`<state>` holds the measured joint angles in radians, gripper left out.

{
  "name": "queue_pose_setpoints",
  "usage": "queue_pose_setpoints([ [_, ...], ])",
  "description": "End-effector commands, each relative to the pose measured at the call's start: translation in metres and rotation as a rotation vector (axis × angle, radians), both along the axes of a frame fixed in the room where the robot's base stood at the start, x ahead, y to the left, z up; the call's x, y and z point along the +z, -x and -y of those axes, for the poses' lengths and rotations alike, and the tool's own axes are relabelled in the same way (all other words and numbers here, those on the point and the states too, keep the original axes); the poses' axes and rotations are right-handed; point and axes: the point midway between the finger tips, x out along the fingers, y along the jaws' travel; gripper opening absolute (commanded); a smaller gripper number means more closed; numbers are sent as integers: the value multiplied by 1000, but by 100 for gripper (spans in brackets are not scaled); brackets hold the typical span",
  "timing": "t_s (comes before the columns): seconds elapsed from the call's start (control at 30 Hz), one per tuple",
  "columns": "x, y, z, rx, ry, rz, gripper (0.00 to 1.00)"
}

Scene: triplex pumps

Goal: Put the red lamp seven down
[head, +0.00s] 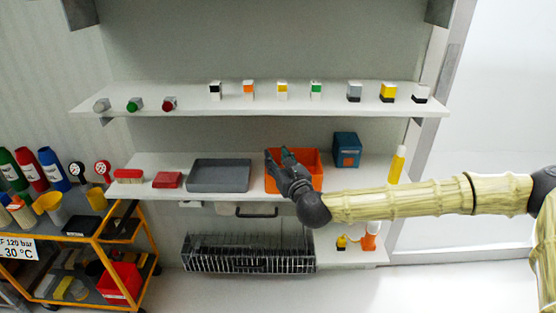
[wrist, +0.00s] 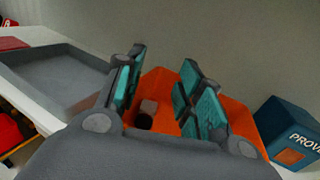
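My gripper (head: 282,163) is over the orange bin (head: 311,167) on the lower shelf. In the wrist view my gripper (wrist: 165,88) has its teal-padded fingers well apart, with the orange bin (wrist: 160,82) beyond and below them. A small object (wrist: 148,108) with a dull pinkish-brown part and a dark part shows between the fingers, seemingly down in the bin and apart from the pads. I cannot tell whether it is the lamp. A small red-capped piece (head: 169,104) that looks like a lamp is on the upper shelf; no number is readable on it.
A grey tray (head: 219,176) is left of the bin and a blue box (head: 346,150) right of it. A yellow bottle (head: 397,165) stands farther right. The upper shelf (head: 250,97) holds several small blocks. An orange trolley (head: 93,235) stands at lower left.

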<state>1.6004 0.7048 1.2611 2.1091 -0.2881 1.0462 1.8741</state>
Motion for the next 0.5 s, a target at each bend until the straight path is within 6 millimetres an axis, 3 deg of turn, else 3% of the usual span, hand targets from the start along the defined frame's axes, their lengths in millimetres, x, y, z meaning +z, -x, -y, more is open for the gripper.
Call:
queue_pose_setpoints([
  [0.27,0,0,0,-1,0,-1,39],
  [0.5,14,0,0,-1,0,0,39],
])
